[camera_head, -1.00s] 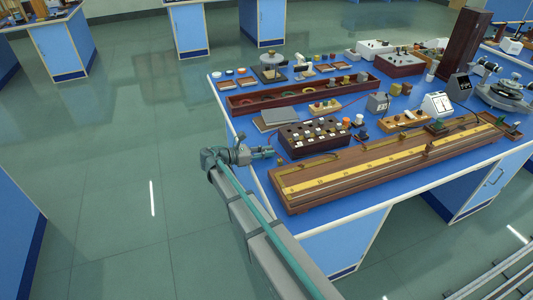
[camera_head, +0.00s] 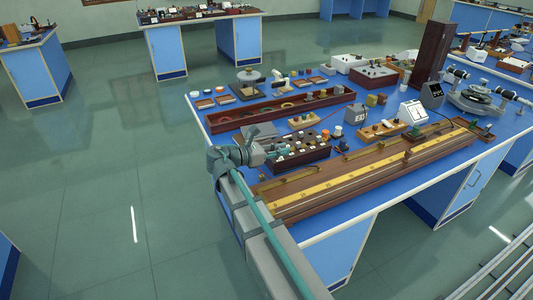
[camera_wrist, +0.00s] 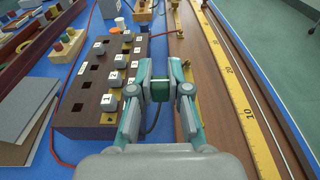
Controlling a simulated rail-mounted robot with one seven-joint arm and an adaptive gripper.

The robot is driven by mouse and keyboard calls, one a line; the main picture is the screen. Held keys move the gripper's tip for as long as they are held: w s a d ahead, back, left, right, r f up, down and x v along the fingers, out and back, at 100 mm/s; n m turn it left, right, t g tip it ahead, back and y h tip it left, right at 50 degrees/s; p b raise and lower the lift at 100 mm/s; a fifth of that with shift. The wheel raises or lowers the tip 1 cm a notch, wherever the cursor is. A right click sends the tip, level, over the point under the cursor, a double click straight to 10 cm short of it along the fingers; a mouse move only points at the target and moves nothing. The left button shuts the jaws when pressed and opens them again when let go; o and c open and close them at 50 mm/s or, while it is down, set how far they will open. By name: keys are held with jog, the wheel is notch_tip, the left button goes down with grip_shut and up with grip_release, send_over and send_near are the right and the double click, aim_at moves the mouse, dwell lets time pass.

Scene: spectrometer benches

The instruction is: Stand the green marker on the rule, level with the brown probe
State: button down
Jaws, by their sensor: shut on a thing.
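My gripper (camera_head: 284,147) is shut on a small dark green marker (camera_wrist: 160,90), seen between its fingertips in the wrist view. The gripper and marker are in front of the dark block with numbered blocks and square holes (camera_wrist: 88,110). The yellow rule (camera_head: 345,180) runs along the long wooden board, to the right of the gripper in the wrist view (camera_wrist: 228,75). A small dark brown piece, perhaps the brown probe (camera_head: 407,155), stands by the rule towards its far right part. The marker's lower end is hard to see.
A brass strip (camera_wrist: 183,75) with terminals lies between the block and rule. Red wires (camera_wrist: 74,90) cross the bench. A long red-brown tray (camera_head: 230,119), a white meter (camera_head: 411,112) and other instruments stand behind. The rule's near part looks clear.

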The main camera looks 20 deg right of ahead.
jog(key=shift+s+d+r, duration=0.3)
jog(key=shift+s+d, duration=0.1)
jog(key=shift+d, duration=0.15)
jog(key=shift+w+a, duration=0.1)
jog(key=p, duration=0.1)
send_over(248, 173)
jog(key=s+d, duration=0.2)
jog(key=d, duration=0.1)
notch_tip(248, 173, down, 4)
jog(key=f, duration=0.1)
jog(key=w+a+f, duration=0.1)
jog(key=a+f, duration=0.1)
jog(key=f, duration=0.1)
jog(key=shift+w, duration=0.25)
jog(key=shift+w+a+f, duration=0.2)
jog(key=shift+a+f, duration=0.05)
jog(key=shift+f, duration=0.2)
jog(key=shift+w+a+f, duration=0.2)
jog(key=shift+a+f, duration=0.05)
jog(key=shift+f, duration=0.2)
jog(key=shift+f+p, duration=1.05)
jog(key=shift+f, duration=0.35)
